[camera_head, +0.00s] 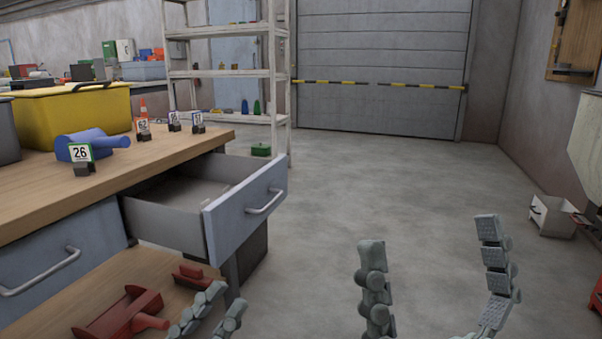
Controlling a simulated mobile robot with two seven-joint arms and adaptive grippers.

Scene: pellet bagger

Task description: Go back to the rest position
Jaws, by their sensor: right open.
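My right gripper (429,240) stands over the bare floor at the lower right. Its two grey segmented fingers are wide apart with nothing between them. My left gripper (228,296) shows at the bottom edge, in front of the workbench's lower shelf. Only its finger ends are in view, close to each other, and the rest is cut off. I see no object in them, but their opening is unclear.
The workbench (45,195) is at the left, its drawer (245,208) pulled out close to my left gripper. Red items (120,315) lie on the lower shelf. A white bin (552,217) stands at the right wall. The floor (400,180) ahead is clear to the shutter door.

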